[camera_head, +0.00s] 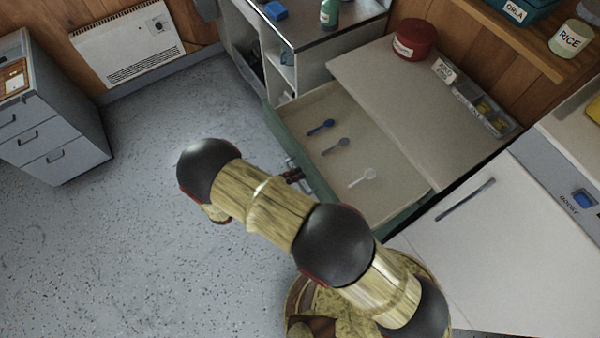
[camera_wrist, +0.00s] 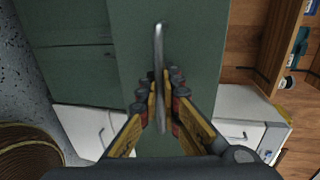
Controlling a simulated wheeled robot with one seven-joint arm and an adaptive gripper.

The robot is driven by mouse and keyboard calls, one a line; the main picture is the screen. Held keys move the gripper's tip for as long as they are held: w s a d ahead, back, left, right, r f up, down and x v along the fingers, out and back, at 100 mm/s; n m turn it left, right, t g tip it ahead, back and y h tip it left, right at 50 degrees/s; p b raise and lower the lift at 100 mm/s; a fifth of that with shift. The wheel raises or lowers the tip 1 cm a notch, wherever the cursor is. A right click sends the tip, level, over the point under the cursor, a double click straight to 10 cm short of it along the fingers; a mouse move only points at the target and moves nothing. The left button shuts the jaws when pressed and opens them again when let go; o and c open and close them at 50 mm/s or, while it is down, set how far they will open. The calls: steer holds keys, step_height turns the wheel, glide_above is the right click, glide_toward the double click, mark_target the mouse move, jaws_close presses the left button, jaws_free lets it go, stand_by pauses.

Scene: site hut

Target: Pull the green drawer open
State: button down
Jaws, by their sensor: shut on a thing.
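The green drawer (camera_head: 281,133) stands pulled out from under the worktop in the head view, its inside open to sight. A blue spoon (camera_head: 322,127), a grey spoon (camera_head: 336,146) and a white spoon (camera_head: 363,177) lie in it. In the wrist view the drawer's green front (camera_wrist: 205,45) fills the middle, with a metal bar handle (camera_wrist: 158,45) standing upright in the picture. My gripper (camera_wrist: 159,88) is shut around this handle, its fingers on both sides. In the head view my arm partly hides the drawer front and gripper.
A white worktop (camera_head: 400,110) lies above the drawer, with a red tin (camera_head: 415,39) on it. A white door with a bar handle (camera_head: 466,200) is to the right. A grey drawer cabinet (camera_head: 55,125) stands at the left. The speckled floor (camera_head: 130,240) between is clear.

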steer(key=shift+f, duration=0.1)
steer(key=c, duration=2)
jaws_free()
steer(key=v, duration=1.2)
